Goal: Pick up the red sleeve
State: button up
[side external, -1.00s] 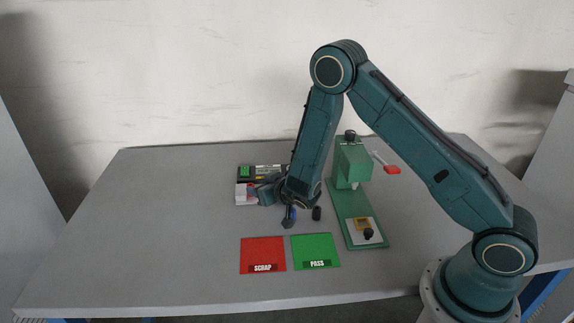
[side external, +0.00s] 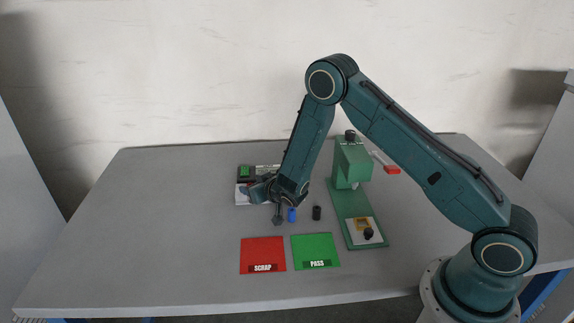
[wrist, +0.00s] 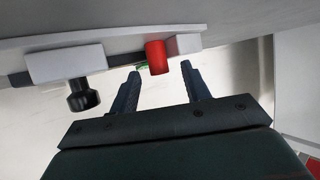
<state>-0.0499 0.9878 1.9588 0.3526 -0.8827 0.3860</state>
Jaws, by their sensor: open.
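The red sleeve (wrist: 157,57) is a short red cylinder in the wrist view. A black sleeve (side external: 317,213) stands further right. I cannot make out the red sleeve in the side external view; my arm covers part of that area.
The red SCRAP mat (side external: 263,254) and green PASS mat (side external: 315,250) lie in front. A white-sided unit (side external: 241,194) is left of my gripper. The left table is clear.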

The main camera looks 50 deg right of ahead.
grip_shut()
jog(key=shift+r, duration=0.1)
dwell(0.3)
notch_tip(320, 180, up, 20)
dwell(0.8)
dwell(0.5)
